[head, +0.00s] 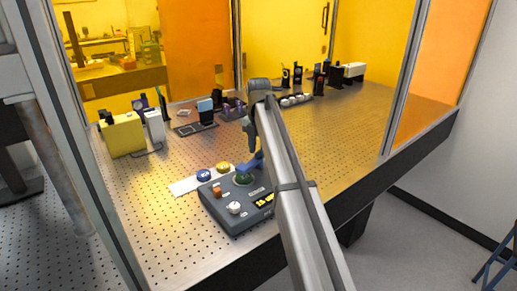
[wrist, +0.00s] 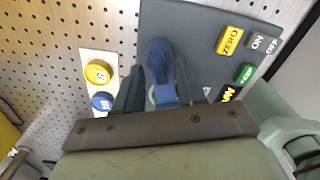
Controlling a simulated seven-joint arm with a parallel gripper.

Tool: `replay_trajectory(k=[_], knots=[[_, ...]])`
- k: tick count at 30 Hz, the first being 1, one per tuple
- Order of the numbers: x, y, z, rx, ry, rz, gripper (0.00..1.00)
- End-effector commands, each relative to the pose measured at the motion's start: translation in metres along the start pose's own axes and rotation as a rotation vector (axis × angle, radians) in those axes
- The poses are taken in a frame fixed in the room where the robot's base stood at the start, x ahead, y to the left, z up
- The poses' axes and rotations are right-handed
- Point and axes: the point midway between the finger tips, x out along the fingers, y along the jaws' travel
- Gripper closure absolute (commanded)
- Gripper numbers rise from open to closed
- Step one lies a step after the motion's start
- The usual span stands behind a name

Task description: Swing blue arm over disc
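The blue arm (head: 252,163) stands on the dark grey control box (head: 226,222), beside a green round disc (head: 243,179). In the wrist view the blue arm (wrist: 160,58) lies between my two dark fingers, with a rounded end pointing away. A small part of a pale greenish disc (wrist: 151,99) shows beside the blue arm, mostly hidden. My gripper (wrist: 158,80) is open around the blue arm, with a narrow gap at the left finger. Contact at the right finger is unclear. In the head view my arm hides part of the box.
The box carries yellow, green and grey keys (wrist: 230,40) and a white knob (head: 235,208). A white strip (head: 187,186) beside it holds blue and gold round pieces. Optics and a yellow block (head: 124,135) stand further back on the perforated table (head: 165,225).

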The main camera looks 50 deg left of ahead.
Motion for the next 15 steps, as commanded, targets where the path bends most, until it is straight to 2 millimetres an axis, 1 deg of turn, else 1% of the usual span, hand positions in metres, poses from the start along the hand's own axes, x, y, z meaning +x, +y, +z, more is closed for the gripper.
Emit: replay_trajectory(k=[5, 15], knots=[[-0.022, 0.001, 0.001, 0.0, -0.001, 0.001, 0.61], [-0.088, 0.001, 0.001, 0.0, -0.001, 0.001, 0.61]])
